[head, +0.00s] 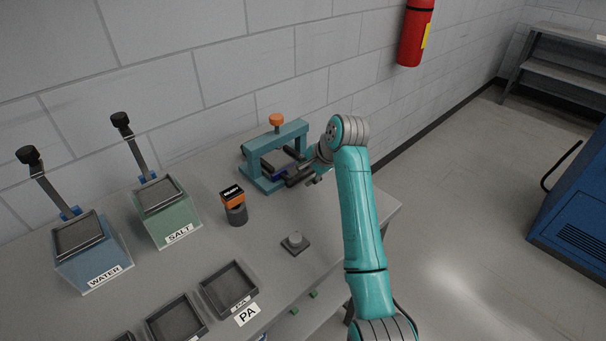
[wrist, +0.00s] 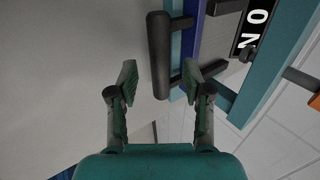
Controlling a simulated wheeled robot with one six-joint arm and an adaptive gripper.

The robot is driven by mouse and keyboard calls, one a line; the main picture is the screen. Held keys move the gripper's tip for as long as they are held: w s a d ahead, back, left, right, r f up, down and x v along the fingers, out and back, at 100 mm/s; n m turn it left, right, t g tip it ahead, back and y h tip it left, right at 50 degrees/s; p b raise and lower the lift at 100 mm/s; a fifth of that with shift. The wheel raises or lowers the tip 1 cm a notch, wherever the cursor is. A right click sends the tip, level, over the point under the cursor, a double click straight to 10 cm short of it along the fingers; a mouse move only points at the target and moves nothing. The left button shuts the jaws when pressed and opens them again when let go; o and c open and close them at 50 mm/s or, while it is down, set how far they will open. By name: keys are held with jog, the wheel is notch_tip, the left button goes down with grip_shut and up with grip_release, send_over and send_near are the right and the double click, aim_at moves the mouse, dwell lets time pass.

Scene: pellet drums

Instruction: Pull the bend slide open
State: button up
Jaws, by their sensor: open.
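The bend rig is a teal frame (head: 258,163) with an orange knob (head: 277,119) on top, at the back of the bench in the head view. Its slide (head: 279,172) is dark blue, with a dark bar handle (wrist: 158,50) standing out on two short posts in the wrist view. My gripper (wrist: 159,78) is open and empty. The lower end of the handle shows between its two green-padded fingertips in the wrist view; whether they touch it I cannot tell. In the head view my gripper (head: 318,172) is beside the rig's right side, partly covering the handle.
An orange-and-black block on a dark cylinder (head: 236,214) and a grey button (head: 295,240) stand in front of the rig. The WATER box (head: 97,262) and SALT box (head: 170,219) have upright levers at left. Trays (head: 230,290) line the front. The wall is close behind.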

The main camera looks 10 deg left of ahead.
jog(key=shift+x, duration=1.05)
grip_shut()
